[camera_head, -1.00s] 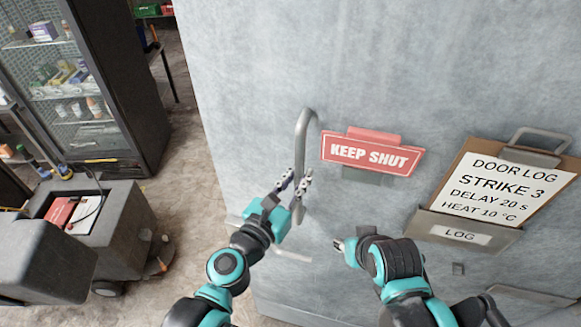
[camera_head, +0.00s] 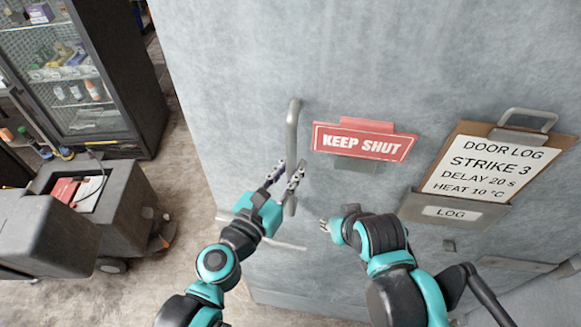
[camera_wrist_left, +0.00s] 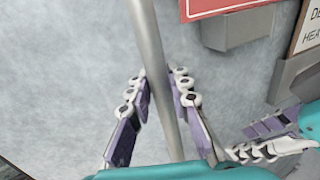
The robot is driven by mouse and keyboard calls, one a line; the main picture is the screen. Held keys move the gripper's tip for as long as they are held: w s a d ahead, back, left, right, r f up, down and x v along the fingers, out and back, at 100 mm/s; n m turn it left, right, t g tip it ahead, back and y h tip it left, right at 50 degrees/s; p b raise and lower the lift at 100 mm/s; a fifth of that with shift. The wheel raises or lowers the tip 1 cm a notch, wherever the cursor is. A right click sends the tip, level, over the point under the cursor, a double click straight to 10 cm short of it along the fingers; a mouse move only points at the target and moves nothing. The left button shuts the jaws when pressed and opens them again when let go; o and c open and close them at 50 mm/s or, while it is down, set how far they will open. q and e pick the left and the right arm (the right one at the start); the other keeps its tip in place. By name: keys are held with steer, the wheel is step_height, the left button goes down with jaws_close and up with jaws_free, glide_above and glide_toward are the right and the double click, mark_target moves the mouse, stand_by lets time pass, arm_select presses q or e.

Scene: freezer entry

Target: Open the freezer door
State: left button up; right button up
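The freezer door (camera_head: 240,70) is a large grey panel filling the middle and right of the head view. Its upright metal handle (camera_head: 292,125) is left of the red KEEP SHUT sign (camera_head: 365,142). My left gripper (camera_head: 285,172) is at the handle's lower part. In the left wrist view, the handle bar (camera_wrist_left: 148,35) runs between its two fingers, which lie close against both sides. My right gripper (camera_head: 323,224) is in front of the door, right of and below the handle, touching nothing visible. It also shows in the left wrist view (camera_wrist_left: 240,143); its finger gap is unclear.
A clipboard (camera_head: 490,170) in a LOG holder (camera_head: 450,213) is on the door's right side. A thin horizontal bar (camera_head: 285,243) is below the handle. A dark cart (camera_head: 130,205) and a glass-fronted cabinet (camera_head: 135,75) stand at left, with bare floor (camera_head: 190,180) between them and the door.

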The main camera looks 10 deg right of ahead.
arm_select(q)
steer(key=shift+o, duration=1.4)
steer(key=v, duration=0.7)
steer(key=shift+s, duration=0.2)
steer(key=shift+a, duration=0.15)
